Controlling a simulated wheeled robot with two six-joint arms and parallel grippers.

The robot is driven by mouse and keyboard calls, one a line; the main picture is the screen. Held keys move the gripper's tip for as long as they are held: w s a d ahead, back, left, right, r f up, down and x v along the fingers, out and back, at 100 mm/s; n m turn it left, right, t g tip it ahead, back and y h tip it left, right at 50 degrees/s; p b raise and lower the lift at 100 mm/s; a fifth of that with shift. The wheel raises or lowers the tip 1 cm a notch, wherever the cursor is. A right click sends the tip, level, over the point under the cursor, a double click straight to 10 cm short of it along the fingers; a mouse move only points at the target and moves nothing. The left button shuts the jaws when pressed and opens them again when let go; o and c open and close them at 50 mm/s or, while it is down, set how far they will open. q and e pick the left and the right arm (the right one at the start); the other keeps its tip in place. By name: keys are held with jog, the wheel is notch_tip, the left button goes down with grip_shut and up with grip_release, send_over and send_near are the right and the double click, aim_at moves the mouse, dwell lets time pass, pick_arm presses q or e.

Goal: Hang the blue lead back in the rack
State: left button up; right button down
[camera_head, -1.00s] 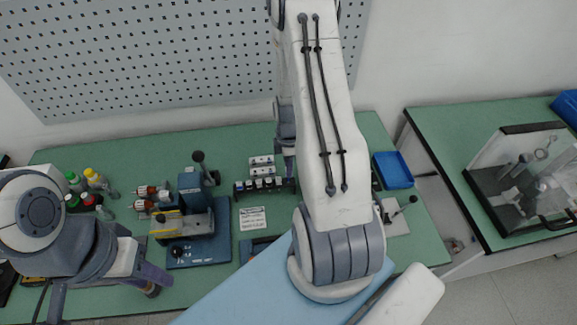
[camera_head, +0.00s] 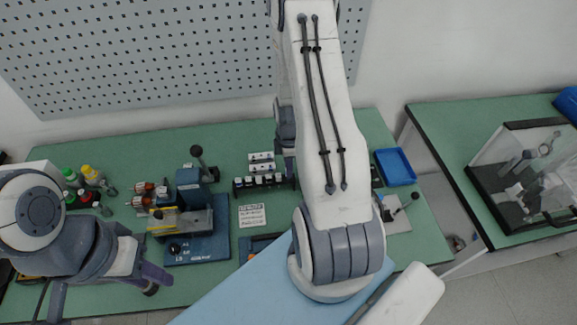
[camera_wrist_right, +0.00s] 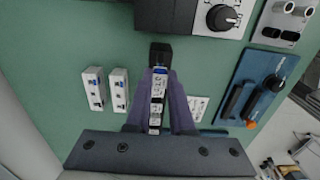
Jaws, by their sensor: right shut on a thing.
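My right gripper (camera_wrist_right: 160,78) points down over the green bench in the right wrist view. Its purple fingers are closed together on a small dark piece (camera_wrist_right: 160,52), whose black end sticks out past the fingertips. I cannot make out a blue lead's cable. Small white blocks with blue marks show between the fingers. In the head view my right arm hides this gripper. A black rack-like strip with white pieces (camera_head: 263,184) stands left of that arm. My left gripper (camera_head: 152,280) hangs over the bench's front left; its finger gap is unclear.
Two white blocks (camera_wrist_right: 107,90) lie left of the fingers. A knobbed instrument (camera_wrist_right: 222,18) and a blue device (camera_wrist_right: 258,92) stand to the right. In the head view, a blue fixture (camera_head: 198,247), a card (camera_head: 252,216) and a blue tray (camera_head: 395,167) are on the bench.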

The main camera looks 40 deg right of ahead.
jog(key=shift+f, duration=0.2)
jog(key=shift+f+b, duration=0.75)
jog(key=shift+f, duration=0.15)
jog(key=c, duration=0.7)
grip_release()
notch_tip(320, 180, up, 10)
jog(key=shift+r+b, duration=0.25)
jog(key=shift+b, duration=0.55)
